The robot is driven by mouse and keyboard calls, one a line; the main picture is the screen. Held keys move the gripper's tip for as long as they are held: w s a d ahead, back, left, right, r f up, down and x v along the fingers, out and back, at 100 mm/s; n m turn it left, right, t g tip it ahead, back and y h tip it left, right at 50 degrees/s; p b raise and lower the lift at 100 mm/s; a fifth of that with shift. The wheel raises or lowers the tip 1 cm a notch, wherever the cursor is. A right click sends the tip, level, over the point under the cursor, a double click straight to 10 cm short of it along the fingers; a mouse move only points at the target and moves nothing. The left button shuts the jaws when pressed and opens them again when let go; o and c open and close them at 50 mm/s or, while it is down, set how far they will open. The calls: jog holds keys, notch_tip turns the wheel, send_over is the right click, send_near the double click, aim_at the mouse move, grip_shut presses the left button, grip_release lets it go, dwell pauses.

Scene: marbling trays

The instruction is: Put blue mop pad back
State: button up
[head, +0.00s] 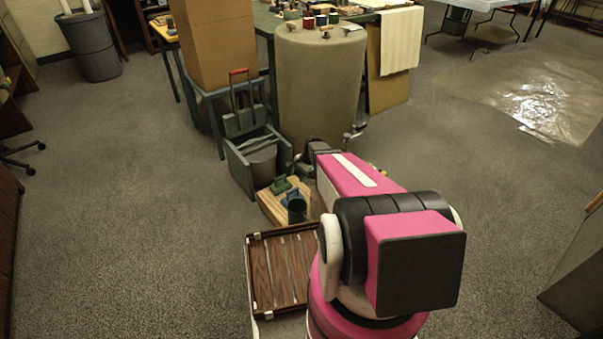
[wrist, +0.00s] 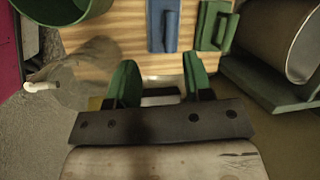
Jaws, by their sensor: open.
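The blue mop pad (wrist: 163,24) lies on a light wooden board (wrist: 100,38) in the wrist view, at the top centre. A small patch of blue (head: 291,196) shows on the board in the head view. My gripper (wrist: 160,84) is at the lower middle of the wrist view. Its two green fingers are apart, with nothing seen held between them. The blue pad is beyond the fingertips, with a gap between them in the picture.
A green block with a handle (wrist: 214,25) lies right of the blue pad. A green cup (head: 297,209) stands at the board's near edge. A brown slatted tray (head: 281,270) is nearer me. Open carpet lies left.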

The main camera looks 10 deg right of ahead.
jog(key=s+a+r+n+h, duration=0.1)
jog(key=s+r+n, duration=0.4)
jog(key=s+r, duration=0.5)
jog(key=s+a+r+n+h, duration=0.2)
jog(key=s+r+n, duration=0.3)
jog(key=s+r, duration=0.5)
notch_tip(320, 180, up, 3)
jog(key=shift+f+n+h, duration=0.2)
jog(key=shift+n+h, duration=0.2)
jog(key=shift+h, duration=0.2)
